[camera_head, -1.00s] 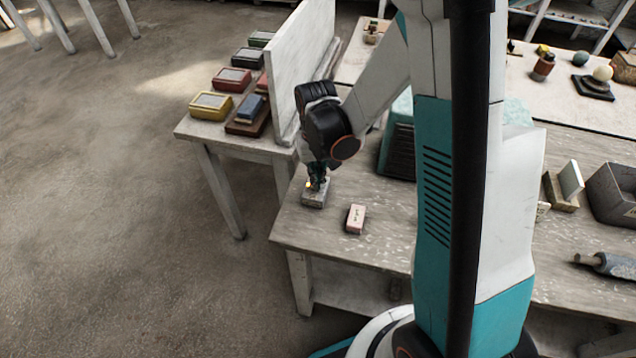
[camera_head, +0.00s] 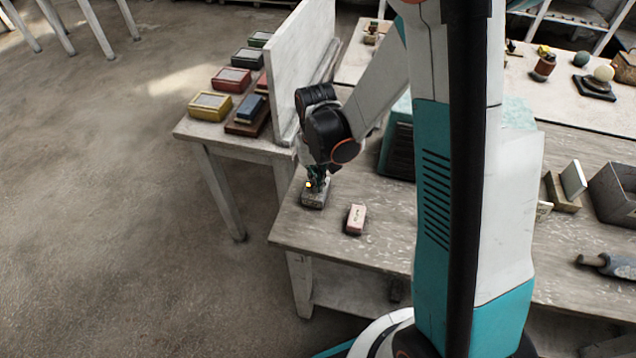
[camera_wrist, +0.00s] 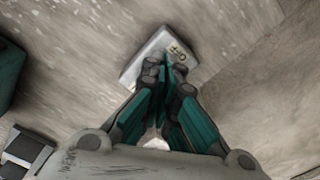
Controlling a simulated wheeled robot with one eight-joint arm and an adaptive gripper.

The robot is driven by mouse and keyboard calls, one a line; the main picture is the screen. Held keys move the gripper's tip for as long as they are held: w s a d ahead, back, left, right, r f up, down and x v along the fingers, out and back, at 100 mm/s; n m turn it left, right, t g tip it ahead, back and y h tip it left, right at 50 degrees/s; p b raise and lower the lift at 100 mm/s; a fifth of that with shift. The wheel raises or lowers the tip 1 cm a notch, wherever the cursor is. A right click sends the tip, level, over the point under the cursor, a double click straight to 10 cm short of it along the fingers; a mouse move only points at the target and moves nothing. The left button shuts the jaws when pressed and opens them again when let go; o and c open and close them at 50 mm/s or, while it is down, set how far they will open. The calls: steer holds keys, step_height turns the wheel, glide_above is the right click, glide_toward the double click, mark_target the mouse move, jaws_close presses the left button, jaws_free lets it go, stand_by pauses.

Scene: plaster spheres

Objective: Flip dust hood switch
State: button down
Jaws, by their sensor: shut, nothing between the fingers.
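The switch box (camera_head: 313,198) is a small grey block near the front left corner of the table, with a small yellow-orange glow at its far left. My gripper (camera_head: 317,178) points down at it from above. In the wrist view the box (camera_wrist: 135,70) shows as a pale plate with dark lettering, partly readable as "OFF". The shut fingertips (camera_wrist: 165,68) are empty and lie over the plate, covering its middle. The switch lever is hidden by the fingers. I cannot tell whether the fingertips touch it.
A pinkish labelled block (camera_head: 356,218) lies to the right of the box. A teal vented unit (camera_head: 398,150) stands behind. An upright white panel (camera_head: 300,65) is close to my arm on the left, beside a table with coloured boxes (camera_head: 210,105). The table's front left is mostly bare.

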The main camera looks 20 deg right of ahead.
steer(key=shift+r+p, duration=2.2)
steer(key=shift+r, duration=1.25)
steer(key=shift+r, duration=0.15)
steer(key=s+r+n+t+b, duration=0.1)
steer(key=s+r+t+b, duration=0.4)
steer(key=s+r, duration=0.9)
steer(key=shift+s+r+t, duration=0.2)
steer(key=shift+s+t, duration=0.3)
steer(key=shift+t, duration=0.6)
steer(key=shift+w, duration=0.1)
